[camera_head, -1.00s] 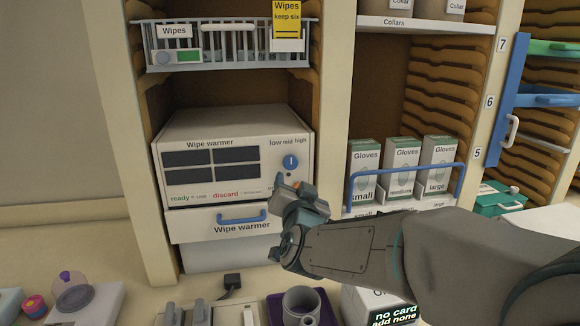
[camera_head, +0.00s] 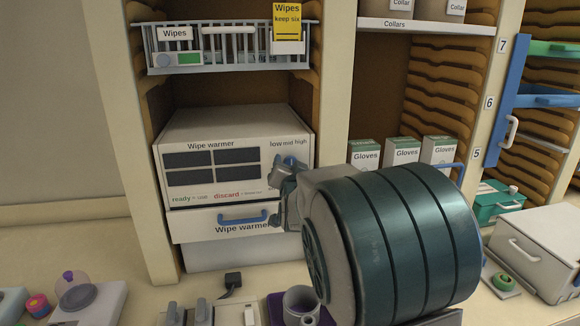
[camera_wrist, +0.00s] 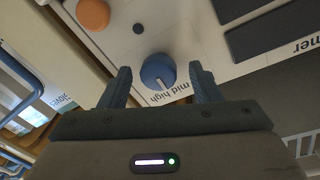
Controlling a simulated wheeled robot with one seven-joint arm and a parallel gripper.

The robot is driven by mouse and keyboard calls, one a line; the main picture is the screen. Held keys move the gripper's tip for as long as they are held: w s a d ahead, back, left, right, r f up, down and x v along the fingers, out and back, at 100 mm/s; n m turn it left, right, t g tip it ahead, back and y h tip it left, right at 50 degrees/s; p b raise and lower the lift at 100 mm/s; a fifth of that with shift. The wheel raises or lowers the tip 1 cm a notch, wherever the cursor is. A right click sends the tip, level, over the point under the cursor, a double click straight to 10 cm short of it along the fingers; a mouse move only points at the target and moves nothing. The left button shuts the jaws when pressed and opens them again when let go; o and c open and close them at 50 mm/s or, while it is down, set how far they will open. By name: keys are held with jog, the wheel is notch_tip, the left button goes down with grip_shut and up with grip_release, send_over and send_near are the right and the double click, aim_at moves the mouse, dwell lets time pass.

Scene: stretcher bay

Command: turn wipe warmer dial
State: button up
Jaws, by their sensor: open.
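The wipe warmer (camera_head: 235,130) is a white box in the left shelf bay, with dark windows and "low mid high" printed at its upper right. Its blue dial (camera_wrist: 157,72) with a white pointer line shows in the wrist view, the pointer toward the printed words near "mid". My gripper (camera_wrist: 158,78) is open, one finger on each side of the dial, with gaps visible; contact cannot be told. In the head view my gripper (camera_head: 284,170) is in front of the warmer's right side and hides most of the dial.
An orange round knob (camera_wrist: 93,14) sits near the dial on the panel. A drawer with a blue handle (camera_head: 242,218) is below the warmer. Glove boxes (camera_head: 402,152) stand in the bay to the right. A wire wipes basket (camera_head: 225,48) hangs above. A mug (camera_head: 300,303) stands on the counter.

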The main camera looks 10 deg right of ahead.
jog(key=c, duration=1)
jog(key=shift+f+n+b, duration=0.1)
jog(key=shift+n+b, duration=0.2)
jog(key=shift+f+n+t+y+b, duration=0.15)
jog(key=shift+n+t+b, duration=0.15)
jog(key=shift+n+b, duration=1.55)
jog(key=shift+r+n+t+y+b, duration=0.15)
jog(key=shift+n+t+b, duration=0.15)
jog(key=shift+n+b, duration=1.55)
jog(key=shift+n+p, duration=0.5)
jog(key=shift+n, duration=0.3)
